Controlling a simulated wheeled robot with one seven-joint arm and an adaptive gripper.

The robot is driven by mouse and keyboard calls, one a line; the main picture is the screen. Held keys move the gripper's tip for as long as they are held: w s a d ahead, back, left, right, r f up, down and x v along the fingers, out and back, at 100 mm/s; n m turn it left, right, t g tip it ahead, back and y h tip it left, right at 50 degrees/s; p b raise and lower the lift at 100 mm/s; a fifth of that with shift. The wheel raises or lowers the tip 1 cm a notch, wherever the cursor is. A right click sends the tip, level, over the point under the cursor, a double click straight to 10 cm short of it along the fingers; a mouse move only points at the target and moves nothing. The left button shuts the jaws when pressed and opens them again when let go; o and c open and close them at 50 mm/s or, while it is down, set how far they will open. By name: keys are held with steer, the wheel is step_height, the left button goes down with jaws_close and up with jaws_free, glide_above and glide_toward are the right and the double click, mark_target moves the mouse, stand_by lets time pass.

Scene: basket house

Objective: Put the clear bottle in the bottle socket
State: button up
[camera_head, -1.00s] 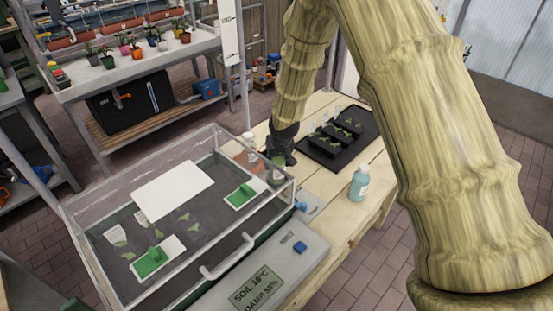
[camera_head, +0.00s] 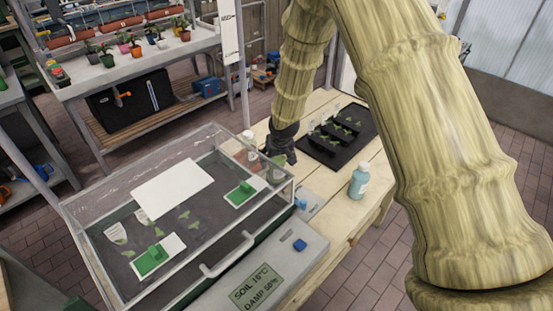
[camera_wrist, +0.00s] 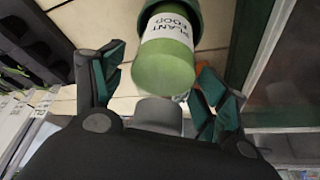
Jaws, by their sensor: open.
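My gripper (camera_head: 281,150) points down at the back right corner of the clear-walled bin. In the wrist view my gripper (camera_wrist: 163,75) is open, with one finger on each side of a green bottle (camera_wrist: 164,65) labelled "PLANT FOOD". I cannot tell whether the fingers touch it. This green bottle (camera_head: 277,172) shows partly behind the bin wall in the head view. A pale blue see-through bottle (camera_head: 359,182) with a white cap stands upright on the wooden table, right of the gripper. I cannot make out the bottle socket with certainty.
The clear-walled bin (camera_head: 215,275) with seedlings and green blocks fills the front left. A brownish white-capped bottle (camera_head: 247,151) stands behind its corner. A black seedling tray (camera_head: 340,150) lies at the back of the table (camera_head: 325,180). A grey panel (camera_head: 275,276) is in front.

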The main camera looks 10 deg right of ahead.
steer(key=b+v, duration=0.2)
steer(key=v, duration=1)
steer(key=shift+b, duration=0.35)
steer(key=shift+c, duration=0.5)
stand_by(0.5)
